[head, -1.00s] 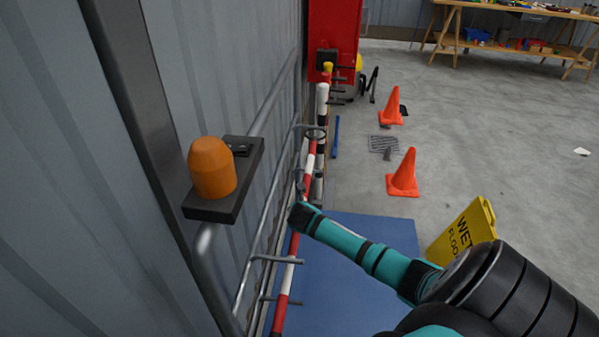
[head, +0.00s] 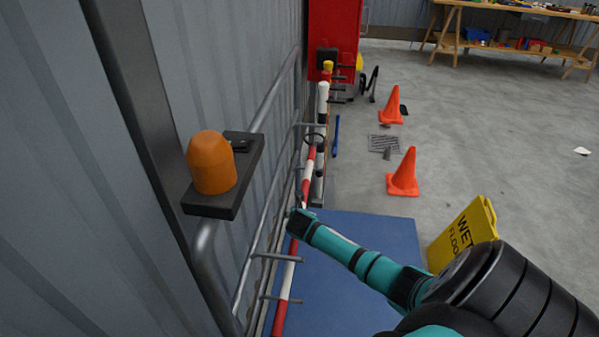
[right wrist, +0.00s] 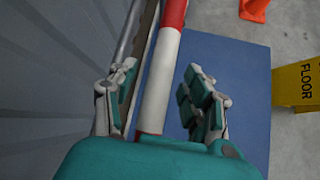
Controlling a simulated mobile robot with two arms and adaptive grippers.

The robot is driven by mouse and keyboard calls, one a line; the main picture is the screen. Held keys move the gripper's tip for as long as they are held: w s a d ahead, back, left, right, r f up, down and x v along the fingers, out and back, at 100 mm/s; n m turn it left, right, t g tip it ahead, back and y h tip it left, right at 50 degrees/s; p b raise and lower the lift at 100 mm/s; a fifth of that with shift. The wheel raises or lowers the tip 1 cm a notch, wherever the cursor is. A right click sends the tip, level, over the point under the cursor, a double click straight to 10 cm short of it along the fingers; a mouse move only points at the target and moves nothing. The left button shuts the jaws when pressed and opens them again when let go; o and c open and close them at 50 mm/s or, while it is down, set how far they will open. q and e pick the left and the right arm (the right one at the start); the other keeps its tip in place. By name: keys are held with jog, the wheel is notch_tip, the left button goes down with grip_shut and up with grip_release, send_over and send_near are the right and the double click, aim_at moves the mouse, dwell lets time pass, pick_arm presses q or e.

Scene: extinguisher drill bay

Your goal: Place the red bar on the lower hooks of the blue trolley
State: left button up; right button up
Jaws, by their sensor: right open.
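The red bar shows as a long red-and-white striped bar (head: 285,284) running along the grey tubular frame (head: 257,225) of the trolley, beside its blue deck (head: 345,285). Grey hooks (head: 268,256) stick out from the frame near the bar; I cannot tell whether the bar rests on them. My right gripper (head: 299,212) is at the bar, hiding a short part of it. In the right wrist view my right gripper (right wrist: 160,88) is open, with a finger on each side of the bar (right wrist: 160,80). The fingers look apart from the bar. My left gripper is out of view.
A corrugated wall stands close on the left. An orange beacon (head: 211,163) sits on a dark shelf (head: 235,201) on the frame. A yellow wet-floor sign (head: 466,233) stands right of the deck. Two orange cones (head: 404,174) stand farther off. Floor beyond is mostly clear.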

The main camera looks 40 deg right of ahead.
jog(key=shift+s+a+r, duration=0.15)
jog(key=shift+s+r, duration=0.1)
jog(key=shift+r, duration=0.2)
jog(key=p+v, duration=0.3)
jog(key=v, duration=0.8)
